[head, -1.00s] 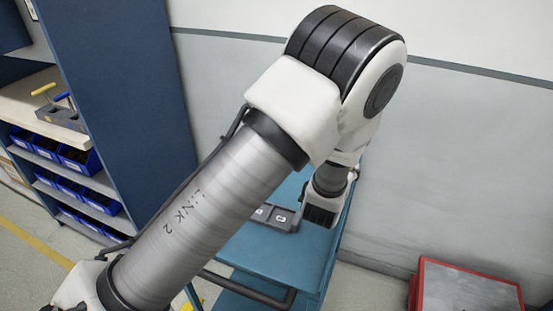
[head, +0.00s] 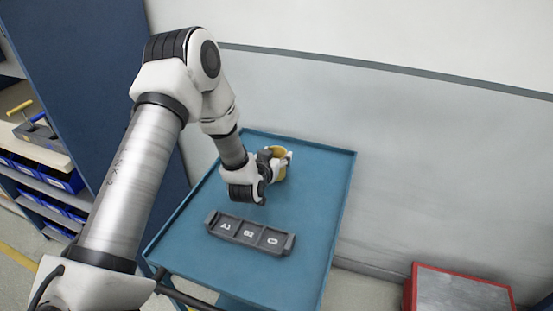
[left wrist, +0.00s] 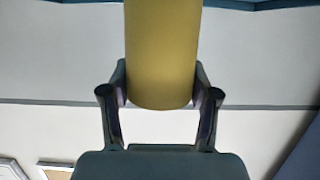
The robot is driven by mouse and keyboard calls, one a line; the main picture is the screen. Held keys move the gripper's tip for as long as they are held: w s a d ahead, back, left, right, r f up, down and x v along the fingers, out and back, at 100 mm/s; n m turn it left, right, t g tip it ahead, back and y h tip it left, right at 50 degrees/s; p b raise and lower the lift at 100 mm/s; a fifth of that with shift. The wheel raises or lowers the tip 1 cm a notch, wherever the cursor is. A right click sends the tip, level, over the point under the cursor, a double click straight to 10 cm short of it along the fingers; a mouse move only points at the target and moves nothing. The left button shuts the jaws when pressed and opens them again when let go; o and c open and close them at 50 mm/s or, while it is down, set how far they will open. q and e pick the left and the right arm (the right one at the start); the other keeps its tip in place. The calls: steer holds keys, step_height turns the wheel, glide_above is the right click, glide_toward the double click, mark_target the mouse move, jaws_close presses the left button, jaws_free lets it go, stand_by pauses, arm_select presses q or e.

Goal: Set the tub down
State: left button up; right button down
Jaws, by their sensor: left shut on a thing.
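The yellow tub (head: 279,174) is at the far part of the blue cart top in the head view, with its open top showing. It also fills the upper middle of the left wrist view (left wrist: 162,50). My left gripper (head: 275,164) is shut on the tub, with a finger on each side of it, as the left wrist view shows (left wrist: 160,98). Whether the tub's base touches the cart top or hangs just above it, I cannot tell. My right gripper is not in view.
The blue cart top (head: 312,205) is clear right of the tub. A grey tray with white-marked compartments (head: 250,233) lies nearer me. A wall (head: 400,130) stands behind, a blue shelf unit (head: 90,80) at left, and a red-edged box (head: 460,290) at lower right.

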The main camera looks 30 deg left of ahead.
arm_select(q)
step_height(320, 180, down, 3)
steer(key=shift+w+r, duration=0.1)
steer(key=shift+w, duration=0.1)
steer(key=o, duration=1)
steer(key=shift+c, duration=0.2)
steer(key=o, duration=0.4)
steer(key=shift+f, duration=0.2)
steer(key=shift+r, duration=0.2)
steer(key=b+v, duration=0.2)
steer(key=v, duration=1)
